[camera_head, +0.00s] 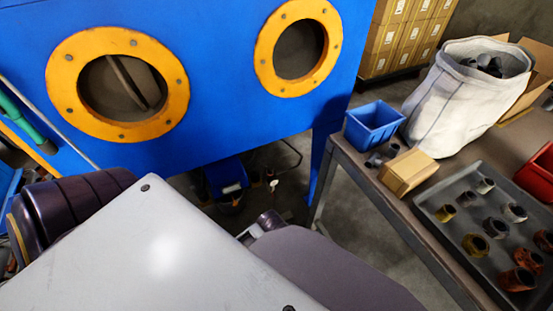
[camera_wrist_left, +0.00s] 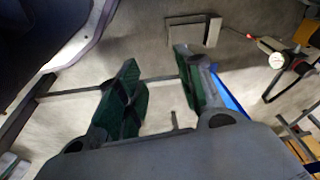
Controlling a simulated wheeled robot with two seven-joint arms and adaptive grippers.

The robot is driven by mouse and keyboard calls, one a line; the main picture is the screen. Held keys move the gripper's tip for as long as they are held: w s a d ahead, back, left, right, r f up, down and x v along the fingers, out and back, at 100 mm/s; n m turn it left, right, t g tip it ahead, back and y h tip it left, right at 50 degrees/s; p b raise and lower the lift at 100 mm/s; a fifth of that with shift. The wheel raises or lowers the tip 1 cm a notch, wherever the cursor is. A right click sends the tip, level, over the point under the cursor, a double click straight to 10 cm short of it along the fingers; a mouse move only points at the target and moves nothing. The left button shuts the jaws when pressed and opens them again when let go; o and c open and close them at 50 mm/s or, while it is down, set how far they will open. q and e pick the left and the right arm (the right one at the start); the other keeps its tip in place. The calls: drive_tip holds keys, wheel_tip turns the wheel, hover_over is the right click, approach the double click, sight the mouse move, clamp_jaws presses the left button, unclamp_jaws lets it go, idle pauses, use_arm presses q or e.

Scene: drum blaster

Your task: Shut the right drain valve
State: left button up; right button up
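The blue blaster cabinet (camera_head: 215,125) fills the upper left of the head view, with two yellow-ringed ports. Below it, near the floor, is a small white and red fitting (camera_head: 273,184) on a thin dark line; I cannot tell if it is the right drain valve. My left gripper (camera_wrist_left: 157,58) is open and empty in the left wrist view, its green-padded fingers apart over grey floor. A fitting with a round white face (camera_wrist_left: 277,61) and a red end lies right of the fingers, apart from them. My right gripper is not in view.
A workbench (camera_head: 345,160) on the right holds a blue bin (camera_head: 373,124), a cardboard box (camera_head: 407,172), a white sack (camera_head: 465,95) and a tray of fittings (camera_head: 450,225).

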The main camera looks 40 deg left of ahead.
use_arm(q)
drive_tip(key=w+a+f+m+t+y+b, duration=0.2)
drive_tip(key=w+a+f+m+t+b, duration=0.1)
drive_tip(key=w+a+f+m, duration=0.3)
drive_tip(key=w+a+f+m+t+y+b, duration=0.2)
drive_tip(key=w+a+f+m+b, duration=0.3)
drive_tip(key=a+f+m, duration=0.4)
drive_tip(key=w+a+f+m+t+y+b, duration=0.2)
drive_tip(key=w+a+f+m+t+b, duration=0.2)
drive_tip(key=w+a+f+m, duration=0.3)
wheel_tip(320, 180, down, 7)
drive_tip(key=w+m+b, duration=0.1)
drive_tip(key=m, duration=0.3)
drive_tip(key=shift+a+t, duration=0.15)
drive_tip(key=shift+t, duration=0.15)
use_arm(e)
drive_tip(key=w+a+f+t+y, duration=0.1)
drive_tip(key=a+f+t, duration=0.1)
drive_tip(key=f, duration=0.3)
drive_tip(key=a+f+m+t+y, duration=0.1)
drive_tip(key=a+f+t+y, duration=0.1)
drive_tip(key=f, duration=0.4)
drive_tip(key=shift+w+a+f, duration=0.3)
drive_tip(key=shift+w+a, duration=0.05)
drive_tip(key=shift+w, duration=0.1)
